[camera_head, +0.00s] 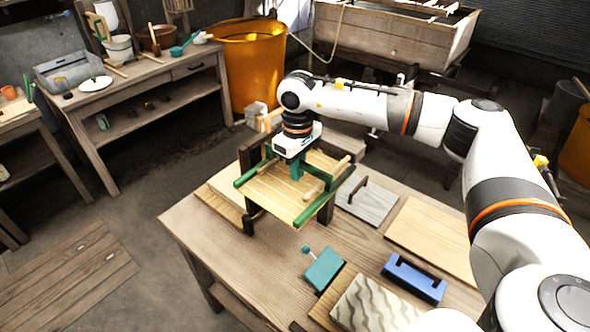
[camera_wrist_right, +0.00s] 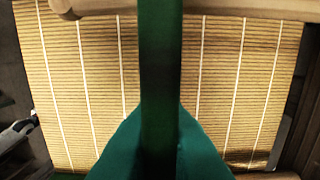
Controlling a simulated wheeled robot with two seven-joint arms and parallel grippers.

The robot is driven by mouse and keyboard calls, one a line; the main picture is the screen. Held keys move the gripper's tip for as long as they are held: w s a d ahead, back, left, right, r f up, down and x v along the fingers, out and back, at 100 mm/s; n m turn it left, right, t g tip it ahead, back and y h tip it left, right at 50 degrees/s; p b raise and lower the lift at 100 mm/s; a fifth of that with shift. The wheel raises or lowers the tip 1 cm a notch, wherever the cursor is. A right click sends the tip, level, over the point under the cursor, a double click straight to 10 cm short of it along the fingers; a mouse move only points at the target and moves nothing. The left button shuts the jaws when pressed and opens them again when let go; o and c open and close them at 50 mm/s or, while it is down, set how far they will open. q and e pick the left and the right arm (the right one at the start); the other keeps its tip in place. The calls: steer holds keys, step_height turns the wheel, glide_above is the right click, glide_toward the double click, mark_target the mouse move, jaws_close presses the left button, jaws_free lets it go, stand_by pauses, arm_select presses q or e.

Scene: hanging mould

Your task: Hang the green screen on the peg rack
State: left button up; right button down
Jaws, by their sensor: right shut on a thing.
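The green screen (camera_head: 285,195) is a slatted bamboo-like panel with green bars along its edges. It lies nearly flat and slightly tilted over the dark wooden rack (camera_head: 326,211) on the workbench. My right gripper (camera_head: 297,168) comes down from above with teal fingers. In the right wrist view a green bar (camera_wrist_right: 160,70) runs between the teal fingers (camera_wrist_right: 160,150), and the slatted panel (camera_wrist_right: 75,85) spreads behind it. The right gripper is shut on the screen. The screen hides most of the rack; I cannot tell whether it rests on the pegs. My left gripper is out of view.
On the workbench (camera_head: 205,235) lie a grey board with a handle (camera_head: 367,200), a plain board (camera_head: 432,240), a blue handled block (camera_head: 414,279), a teal tool (camera_head: 323,269) and a wavy block (camera_head: 372,304). An orange bin (camera_head: 252,70) stands behind. The bench's front left is clear.

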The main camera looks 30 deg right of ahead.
steer(key=shift+f+b, duration=0.6)
steer(key=shift+f, duration=0.1)
stand_by(0.6)
steer(key=c, duration=1.4)
jaws_free()
steer(key=shift+r, duration=0.1)
steer(key=shift+r, duration=0.5)
step_height(320, 180, up, 10)
steer(key=b, duration=0.2)
steer(key=shift+f+b, duration=0.25)
steer(key=shift+b, duration=0.15)
steer(key=shift+r, duration=0.75)
steer(key=shift+f, duration=0.15)
